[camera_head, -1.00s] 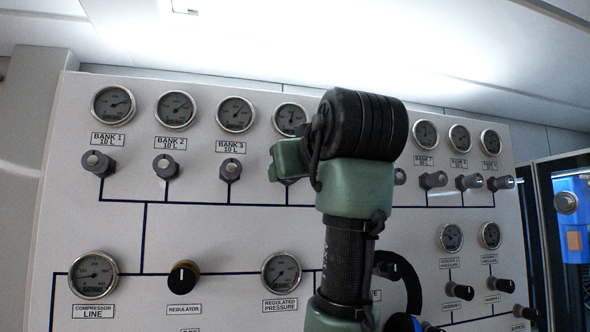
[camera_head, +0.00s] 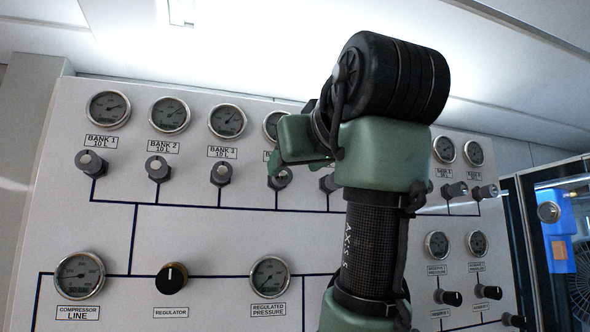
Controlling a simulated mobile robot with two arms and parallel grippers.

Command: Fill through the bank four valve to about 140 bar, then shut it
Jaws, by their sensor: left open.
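The bank four valve (camera_head: 280,179) is a small grey knob on the white panel, fourth from the left in the upper valve row, its top partly covered by my gripper. Its gauge (camera_head: 270,124) above is half hidden by my gripper and arm, and its needle cannot be read. The bank four label is mostly covered. My left gripper (camera_head: 292,163) is open, with green fingers pointing left and down over the top of the valve. I cannot tell whether they touch the knob. No held thing shows. My right gripper is not in view.
Bank 1 (camera_head: 91,162), bank 2 (camera_head: 158,168) and bank 3 (camera_head: 221,173) valves stand to the left. The regulator knob (camera_head: 171,278) and regulated pressure gauge (camera_head: 269,277) are below. My arm hides the panel's middle right. A glass-fronted cabinet (camera_head: 561,240) stands at right.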

